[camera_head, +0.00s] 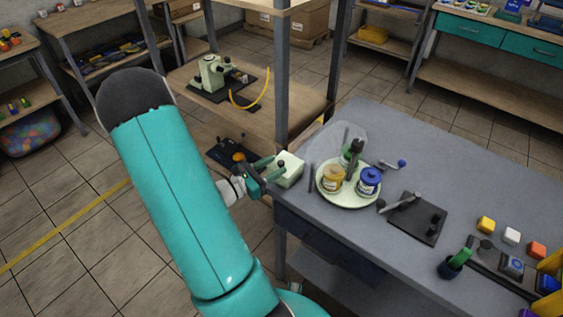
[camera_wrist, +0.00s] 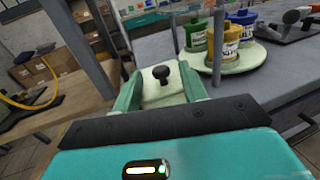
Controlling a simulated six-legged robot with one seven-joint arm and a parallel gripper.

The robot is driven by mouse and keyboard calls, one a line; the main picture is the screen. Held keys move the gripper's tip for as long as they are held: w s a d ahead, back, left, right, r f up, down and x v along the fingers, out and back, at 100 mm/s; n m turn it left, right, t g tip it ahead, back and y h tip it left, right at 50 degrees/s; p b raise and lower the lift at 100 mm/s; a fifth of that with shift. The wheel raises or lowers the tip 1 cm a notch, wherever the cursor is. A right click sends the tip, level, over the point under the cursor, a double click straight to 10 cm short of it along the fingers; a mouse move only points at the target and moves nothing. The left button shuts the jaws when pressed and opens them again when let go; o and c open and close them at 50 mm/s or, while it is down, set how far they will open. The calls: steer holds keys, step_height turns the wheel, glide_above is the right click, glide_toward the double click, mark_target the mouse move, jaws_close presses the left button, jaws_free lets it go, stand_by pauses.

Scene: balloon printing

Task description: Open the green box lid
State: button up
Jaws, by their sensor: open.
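A pale green box (camera_head: 289,170) sits at the left edge of the grey table. In the wrist view its pale lid (camera_wrist: 150,92) carries a black knob (camera_wrist: 161,73). The lid appears to lie flat on the box; any gap is hidden. My gripper (camera_head: 267,173) reaches the box from the left. In the wrist view my gripper (camera_wrist: 161,90) has its green fingers spread wide, one on each side of the lid and knob. The jaws are open and hold nothing; I cannot tell whether the fingers touch the box.
A round pale tray (camera_head: 348,199) with yellow, blue and green jars stands close to the right of the box. A dark plate (camera_head: 417,217) and coloured cubes (camera_head: 486,224) lie farther right. A grey shelf post (camera_head: 282,80) rises just behind the box.

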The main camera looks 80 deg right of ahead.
mark_target(281, 162)
steer(key=shift+x, duration=1.75)
steer(key=shift+c, duration=0.3)
jaws_close()
